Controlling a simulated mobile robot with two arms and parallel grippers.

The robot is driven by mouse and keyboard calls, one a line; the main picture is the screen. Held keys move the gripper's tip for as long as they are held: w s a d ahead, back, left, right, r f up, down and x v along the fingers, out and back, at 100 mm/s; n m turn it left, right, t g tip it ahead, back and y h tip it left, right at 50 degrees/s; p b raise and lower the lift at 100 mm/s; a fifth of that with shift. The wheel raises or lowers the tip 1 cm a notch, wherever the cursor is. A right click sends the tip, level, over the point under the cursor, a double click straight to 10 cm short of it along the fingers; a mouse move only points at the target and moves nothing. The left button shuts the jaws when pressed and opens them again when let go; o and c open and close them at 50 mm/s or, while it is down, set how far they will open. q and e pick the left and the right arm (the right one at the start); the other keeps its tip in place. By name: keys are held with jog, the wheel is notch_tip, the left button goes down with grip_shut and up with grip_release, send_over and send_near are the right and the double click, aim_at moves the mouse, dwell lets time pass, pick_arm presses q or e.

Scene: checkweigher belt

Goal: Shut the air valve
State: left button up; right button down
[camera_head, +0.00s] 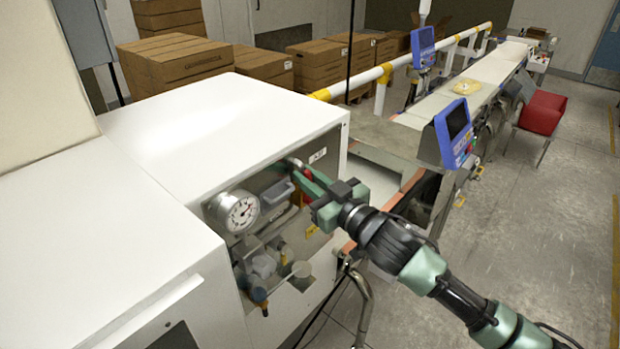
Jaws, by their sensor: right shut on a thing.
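The air valve (296,162) sits in the recessed opening in the front of the white machine cabinet (230,110). A bit of red, apparently its handle, shows at the green fingers of my right gripper (302,175). My right gripper reaches in from the right and is shut on this handle. The fingers hide most of the valve, so I cannot tell its exact turn. My left gripper is not in view.
A round pressure gauge (240,212) and a grey fitting (278,191) are left of my gripper in the same recess. A blue control panel (454,132) stands by the conveyor at right. Cardboard boxes (178,62) are stacked behind.

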jog(key=c, duration=1.4)
grip_release()
jog(key=b+v, duration=0.3)
jog(key=v, duration=0.5)
jog(key=shift+a, duration=0.1)
jog(key=shift+c, duration=0.3)
